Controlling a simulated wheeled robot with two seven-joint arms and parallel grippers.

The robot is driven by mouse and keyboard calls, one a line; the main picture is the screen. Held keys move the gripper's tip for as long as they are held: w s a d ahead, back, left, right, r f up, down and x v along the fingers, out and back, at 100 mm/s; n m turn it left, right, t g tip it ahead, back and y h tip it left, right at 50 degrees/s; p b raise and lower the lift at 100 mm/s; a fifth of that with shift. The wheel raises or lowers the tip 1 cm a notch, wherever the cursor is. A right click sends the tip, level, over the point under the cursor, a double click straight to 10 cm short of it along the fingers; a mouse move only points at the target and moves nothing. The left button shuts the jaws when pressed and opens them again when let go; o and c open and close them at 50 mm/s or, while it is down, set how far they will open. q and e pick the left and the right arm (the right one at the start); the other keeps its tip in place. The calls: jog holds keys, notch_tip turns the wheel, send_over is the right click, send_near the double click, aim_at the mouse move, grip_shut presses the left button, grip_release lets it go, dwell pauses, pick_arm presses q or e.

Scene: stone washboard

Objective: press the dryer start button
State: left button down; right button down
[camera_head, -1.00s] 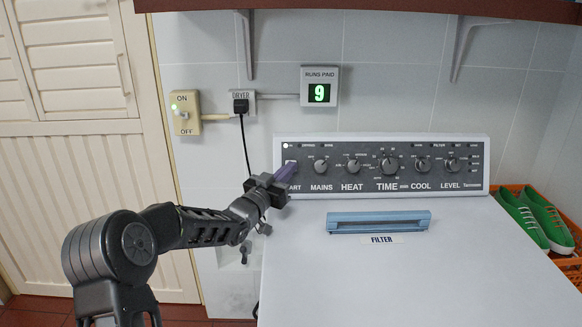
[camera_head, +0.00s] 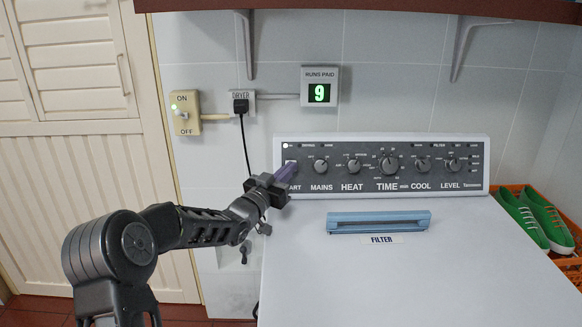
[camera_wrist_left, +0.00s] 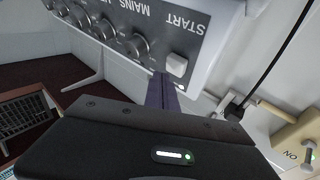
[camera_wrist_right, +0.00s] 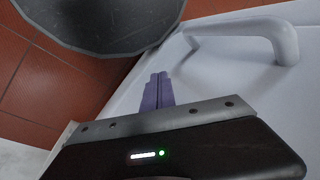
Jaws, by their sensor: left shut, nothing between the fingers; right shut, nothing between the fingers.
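The white START button (camera_wrist_left: 177,64) sits at the end of the dryer's control panel in the left wrist view. In the head view only a sliver of the button (camera_head: 290,162) shows, and my fingers partly cover its label. My left gripper (camera_head: 291,167) is shut and empty, its purple fingertips close to the button. In the left wrist view my left fingertips (camera_wrist_left: 161,75) appear beside the button; I cannot tell whether they touch. My right gripper (camera_wrist_right: 159,75) is shut and empty, seen only in its own wrist view.
The panel (camera_head: 480,165) carries several knobs on the dryer (camera_head: 470,260). A blue filter handle (camera_head: 378,222) lies on its top. A wall switch (camera_head: 186,113) and a display reading 9 (camera_head: 319,93) are above. A white curved handle (camera_wrist_right: 285,40) is near my right gripper.

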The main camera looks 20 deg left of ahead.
pick_arm(q)
jog(key=shift+w+a+f+b, duration=0.15)
jog(key=shift+w+b, duration=0.15)
jog(key=shift+b, duration=0.1)
